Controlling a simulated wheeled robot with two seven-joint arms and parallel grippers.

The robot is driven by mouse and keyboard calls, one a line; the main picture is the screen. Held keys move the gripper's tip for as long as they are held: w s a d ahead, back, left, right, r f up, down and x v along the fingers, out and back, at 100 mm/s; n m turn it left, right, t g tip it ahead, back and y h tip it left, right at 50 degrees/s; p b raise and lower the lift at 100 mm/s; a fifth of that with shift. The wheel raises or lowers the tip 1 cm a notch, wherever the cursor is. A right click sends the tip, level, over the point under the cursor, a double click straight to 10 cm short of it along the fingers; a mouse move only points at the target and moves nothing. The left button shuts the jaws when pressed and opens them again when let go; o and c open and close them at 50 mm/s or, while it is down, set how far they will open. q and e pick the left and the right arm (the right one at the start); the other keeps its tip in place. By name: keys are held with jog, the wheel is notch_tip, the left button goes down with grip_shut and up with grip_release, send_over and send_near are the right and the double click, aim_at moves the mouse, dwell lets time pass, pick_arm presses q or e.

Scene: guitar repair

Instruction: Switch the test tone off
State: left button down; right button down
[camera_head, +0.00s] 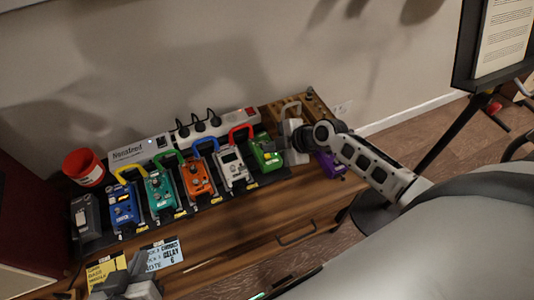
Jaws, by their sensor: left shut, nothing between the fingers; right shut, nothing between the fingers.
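I cannot tell which control belongs to the test tone. A row of pedals runs along the wooden cabinet: blue (123,207), teal (158,193), orange (196,180), white (233,168), green (265,155) and purple (330,164). My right gripper (291,142) is shut and empty, between the green and purple pedals. It and its arm partly hide the purple pedal; whether it touches anything is unclear. My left gripper (126,282) is shut and empty at the bottom left, in front of the note cards.
Coloured cables arch between pedals. A red cup (84,167) stands at the left. A yellow card (103,270) and a blue card (164,255) lie in front. A music stand (470,75) is at the right.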

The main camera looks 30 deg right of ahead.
jog(key=shift+f, duration=0.15)
dwell(0.5)
jog(key=shift+f+b, duration=0.35)
jog(key=shift+b, duration=0.3)
jog(key=shift+f, duration=0.2)
dwell(0.4)
jog(key=shift+r, duration=0.7)
notch_tip(320, 180, up, 6)
jog(key=p, duration=0.5)
